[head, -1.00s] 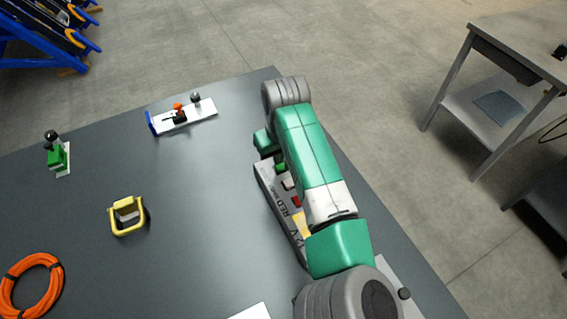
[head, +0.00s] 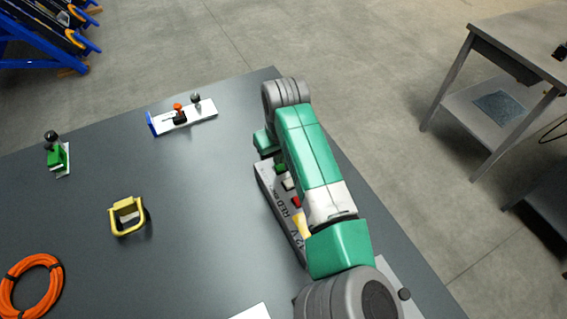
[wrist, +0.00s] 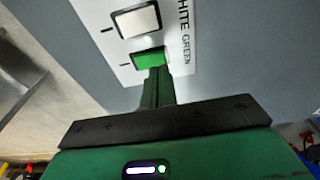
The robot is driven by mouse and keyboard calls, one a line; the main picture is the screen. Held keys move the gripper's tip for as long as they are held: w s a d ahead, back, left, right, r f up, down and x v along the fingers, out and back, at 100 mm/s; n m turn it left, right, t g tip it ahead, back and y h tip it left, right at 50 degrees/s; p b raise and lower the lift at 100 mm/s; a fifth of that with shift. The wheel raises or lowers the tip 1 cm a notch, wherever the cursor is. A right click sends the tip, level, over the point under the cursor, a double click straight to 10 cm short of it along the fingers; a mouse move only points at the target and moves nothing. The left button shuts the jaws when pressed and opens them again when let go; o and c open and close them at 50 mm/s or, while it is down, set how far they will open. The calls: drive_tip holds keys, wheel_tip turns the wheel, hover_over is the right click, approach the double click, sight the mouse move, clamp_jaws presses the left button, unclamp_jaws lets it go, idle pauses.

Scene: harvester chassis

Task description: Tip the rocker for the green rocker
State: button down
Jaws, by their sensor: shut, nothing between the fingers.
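The green rocker (wrist: 149,58) is on a white panel in the wrist view, beside the printed word GREEN. In the head view the green rocker (head: 280,168) sits at the far end of the rocker row, close to my arm. My gripper (wrist: 156,73) is shut and empty, its fingertips at the near edge of the green rocker. They cover part of it, and I cannot tell whether they touch or press it. In the head view the gripper is mostly hidden behind my arm.
A white rocker (wrist: 136,20) is right next to the green one. A red rocker (head: 296,201) is further along the panel (head: 262,181). A yellow handle (head: 127,216), an orange cable coil (head: 31,285) and a white plate with levers (head: 207,109) lie on the table, well apart.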

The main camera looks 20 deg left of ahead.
sight(279, 167)
drive_tip(key=shift+f, duration=0.85)
idle(0.9)
drive_tip(key=shift+r, duration=0.1)
wheel_tip(279, 167, up, 7)
drive_tip(key=p, duration=0.7)
